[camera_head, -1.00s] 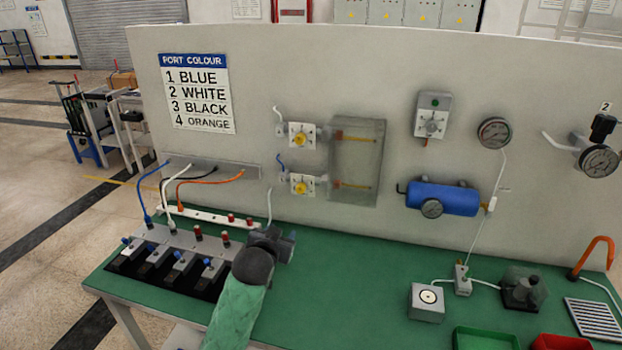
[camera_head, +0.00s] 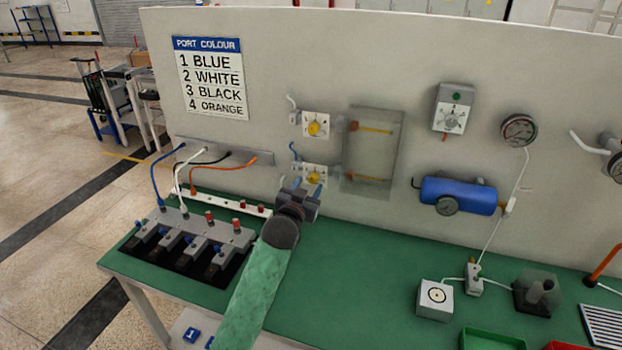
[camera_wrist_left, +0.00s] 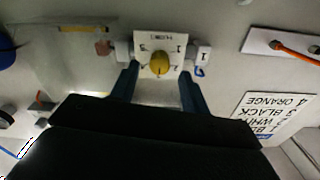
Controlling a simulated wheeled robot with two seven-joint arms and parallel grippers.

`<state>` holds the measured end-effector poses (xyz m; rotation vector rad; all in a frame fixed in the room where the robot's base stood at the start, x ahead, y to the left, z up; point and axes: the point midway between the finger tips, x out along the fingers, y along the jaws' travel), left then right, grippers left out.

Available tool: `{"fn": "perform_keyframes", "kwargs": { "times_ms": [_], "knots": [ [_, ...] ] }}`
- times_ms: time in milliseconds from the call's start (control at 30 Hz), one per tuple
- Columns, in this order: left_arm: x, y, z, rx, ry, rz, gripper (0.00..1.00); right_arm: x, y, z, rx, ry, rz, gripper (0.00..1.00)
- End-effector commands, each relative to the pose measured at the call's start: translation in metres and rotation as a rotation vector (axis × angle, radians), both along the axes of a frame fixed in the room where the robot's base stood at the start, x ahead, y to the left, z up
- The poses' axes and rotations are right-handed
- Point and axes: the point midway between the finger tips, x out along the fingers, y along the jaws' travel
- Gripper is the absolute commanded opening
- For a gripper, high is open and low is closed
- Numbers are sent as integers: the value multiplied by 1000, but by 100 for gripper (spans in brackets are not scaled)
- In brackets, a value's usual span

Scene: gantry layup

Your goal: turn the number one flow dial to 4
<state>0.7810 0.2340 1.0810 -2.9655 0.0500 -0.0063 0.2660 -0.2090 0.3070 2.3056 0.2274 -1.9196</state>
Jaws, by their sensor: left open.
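The lower flow dial (camera_head: 313,173) is a yellow knob on a white plate on the upright panel. It also shows in the left wrist view, as a yellow knob (camera_wrist_left: 159,64) on a numbered plate beside a white tag marked 1 (camera_wrist_left: 203,54). A blue tube runs by that tag. The knob's exact setting is too small to read. A similar upper dial (camera_head: 316,125) sits above it. My left gripper (camera_head: 304,187) is open and empty, just in front of the lower dial. In the wrist view its two fingers (camera_wrist_left: 158,82) point towards the plate, with the knob between them.
A clear cover box (camera_head: 372,150) sits on the panel right of the dials. A blue tank (camera_head: 457,196) is further right. A block with several levers (camera_head: 192,232) and coloured hoses stands left on the green bench (camera_head: 370,275). The bench middle is clear.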

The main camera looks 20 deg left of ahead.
Motion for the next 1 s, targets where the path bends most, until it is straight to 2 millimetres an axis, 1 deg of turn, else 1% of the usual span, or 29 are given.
{"fn": "perform_keyframes", "kwargs": {
  "times_ms": [33, 100, 300, 633, 667, 700, 867, 900, 1000],
  "knots": [
    [7, 0, 4, 0, -1, 0, 46, -3, -2, -2, -2, 0, 2, 36],
    [14, -1, 3, 0, 0, 0, 46, -6, -5, -8, -4, -6, 3, 36],
    [27, -1, 2, 0, -1, 0, 46, -12, -10, -18, -7, -14, 6, 36],
    [30, -1, 0, 0, 0, 0, 46, -13, -11, -21, -7, -17, 6, 36],
    [30, -1, 0, 0, 0, 0, 44, -13, -11, -21, -7, -17, 6, 36],
    [30, -1, 0, 0, 0, 0, 36, -13, -11, -20, -8, -17, 6, 36],
    [30, -1, 0, 0, 0, 0, 5, -12, -12, -20, -8, -18, 6, 36],
    [30, -1, 0, 0, 0, 0, 1, -12, -12, -20, -9, -18, 6, 36],
    [30, -1, 0, 1, 0, 0, 1, -12, -13, -20, -9, -18, 7, 36]
  ]
}}
